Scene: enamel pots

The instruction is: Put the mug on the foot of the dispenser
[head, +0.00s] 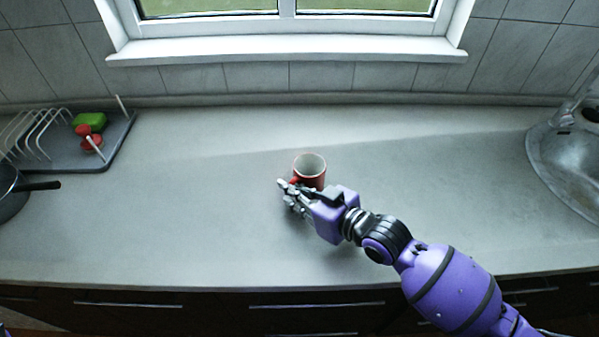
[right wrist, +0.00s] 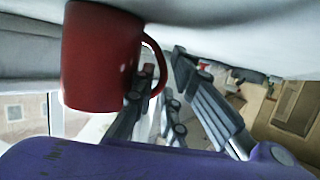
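A red mug (head: 310,172) with a pale inside stands upright on the grey worktop, near the middle of the head view. In the right wrist view the mug (right wrist: 100,58) fills the left side, with its handle (right wrist: 158,68) toward the fingers. My right gripper (head: 289,191) is low at the mug's near-left side. Its fingers (right wrist: 165,65) are apart, with the handle between or just beyond their tips; I cannot tell if they touch it. My left gripper is not in view. I see no dispenser in either view.
A dish rack (head: 118,135) with a green sponge (head: 90,121) and a red item (head: 89,138) stands at the left, beside a dark pan (head: 12,190). A metal sink (head: 560,165) is at the right.

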